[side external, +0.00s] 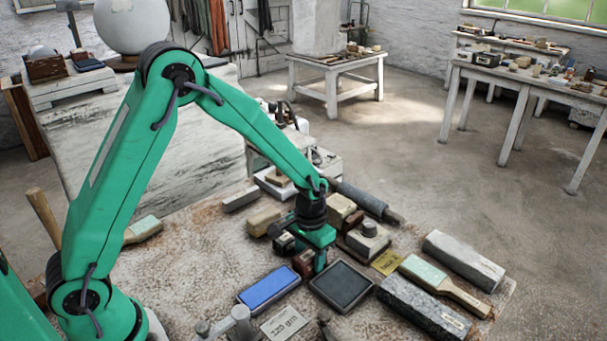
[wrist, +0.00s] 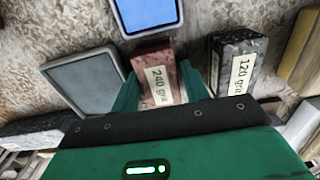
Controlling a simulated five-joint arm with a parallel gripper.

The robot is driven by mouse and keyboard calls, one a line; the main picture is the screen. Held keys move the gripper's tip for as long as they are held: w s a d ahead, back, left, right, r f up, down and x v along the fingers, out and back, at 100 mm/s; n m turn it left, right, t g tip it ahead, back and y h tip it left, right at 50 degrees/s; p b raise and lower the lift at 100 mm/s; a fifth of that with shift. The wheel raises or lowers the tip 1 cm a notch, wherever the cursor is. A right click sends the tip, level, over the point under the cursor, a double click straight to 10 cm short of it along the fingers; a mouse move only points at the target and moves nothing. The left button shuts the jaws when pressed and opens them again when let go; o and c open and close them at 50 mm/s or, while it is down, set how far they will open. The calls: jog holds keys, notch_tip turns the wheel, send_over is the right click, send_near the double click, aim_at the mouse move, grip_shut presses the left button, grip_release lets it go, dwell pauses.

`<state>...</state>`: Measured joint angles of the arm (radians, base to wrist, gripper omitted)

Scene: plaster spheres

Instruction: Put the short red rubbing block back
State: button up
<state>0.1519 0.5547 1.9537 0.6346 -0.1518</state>
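The short red block (wrist: 155,72), labelled "240 grit", lies between the fingers of my gripper (wrist: 160,90) in the wrist view. A finger stands close on each side of it; I cannot tell whether both touch it. In the side external view my gripper (side external: 318,262) points down low over the tabletop, and the dark red block (side external: 303,262) shows just left of the visible finger. The other finger is hidden there.
A blue-topped stone (side external: 268,287) and a dark framed plate (side external: 342,285) lie in front. A dark "120 grit" block (wrist: 236,68) stands to the right in the wrist view. Behind are a wooden block (side external: 341,210), a grey weight (side external: 369,238) and a dark cylinder (side external: 365,200).

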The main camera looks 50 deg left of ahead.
aim_at(310, 254)
jog(key=shift+r, duration=0.1)
notch_tip(310, 254, up, 12)
dwell(0.9)
jog(key=shift+r, duration=0.15)
dwell(0.3)
jog(key=s+a+r+t, duration=0.2)
jog(key=s+r, duration=0.4)
jog(key=s, duration=0.4)
jog(key=s+a+r+t, duration=0.3)
jog(key=s+a+r, duration=0.1)
jog(key=s, duration=0.6)
jog(key=shift+a+r+t, duration=0.25)
jog(key=shift+r+t, duration=0.05)
jog(key=shift+r, duration=0.6)
